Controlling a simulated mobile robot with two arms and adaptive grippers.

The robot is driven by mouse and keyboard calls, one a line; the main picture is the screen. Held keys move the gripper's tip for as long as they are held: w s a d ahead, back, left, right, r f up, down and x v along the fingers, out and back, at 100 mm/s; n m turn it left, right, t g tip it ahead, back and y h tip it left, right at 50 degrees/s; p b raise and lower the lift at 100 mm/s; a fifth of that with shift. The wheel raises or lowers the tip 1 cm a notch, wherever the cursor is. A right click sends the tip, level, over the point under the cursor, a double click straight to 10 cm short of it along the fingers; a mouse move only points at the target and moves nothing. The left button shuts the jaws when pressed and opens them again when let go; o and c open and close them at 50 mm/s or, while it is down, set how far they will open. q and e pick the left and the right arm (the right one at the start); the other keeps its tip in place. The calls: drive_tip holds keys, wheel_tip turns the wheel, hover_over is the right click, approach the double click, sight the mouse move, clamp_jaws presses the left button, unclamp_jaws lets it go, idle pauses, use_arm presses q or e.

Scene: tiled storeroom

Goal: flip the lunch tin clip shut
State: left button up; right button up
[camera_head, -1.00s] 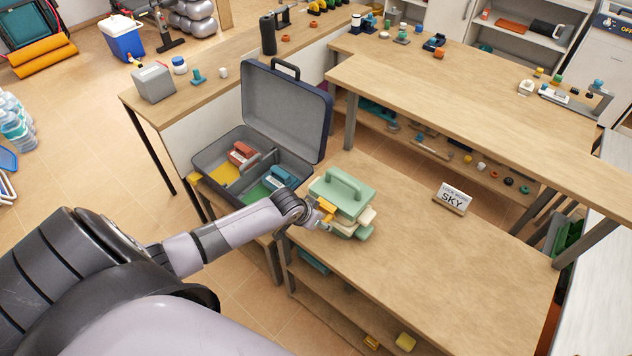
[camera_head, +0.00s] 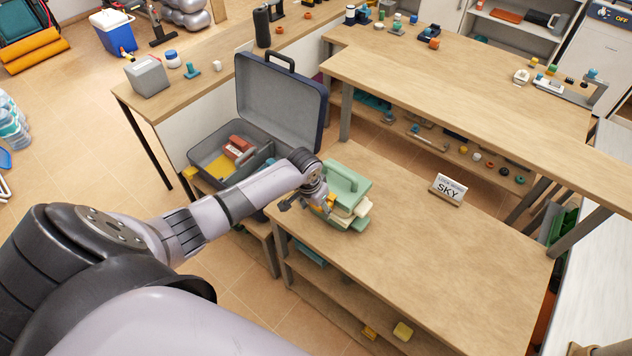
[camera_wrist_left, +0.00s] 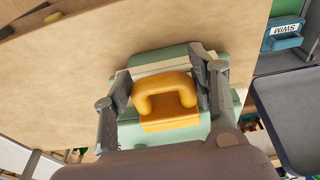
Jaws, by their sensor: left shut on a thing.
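The lunch tin (camera_head: 347,184) is pale green with a handle on its lid and cream parts low on its side. It stands on the wooden bench near its left edge. Its yellow clip (camera_wrist_left: 165,98) shows in the left wrist view as a thick loop on the tin's side. My left gripper (camera_head: 322,205) is at the tin's near left side. In the left wrist view its two grey fingers (camera_wrist_left: 165,88) are on either side of the yellow clip and shut on it. The fingers hide part of the clip in the head view. My right gripper is not in view.
An open grey suitcase (camera_head: 282,100) stands to the left behind the tin, its lid upright. The bench top (camera_head: 420,250) is clear in front.

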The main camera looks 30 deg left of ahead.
use_arm(q)
drive_tip(key=shift+s+f, duration=0.1)
drive_tip(key=o, duration=1.2)
drive_tip(key=v, duration=1.2)
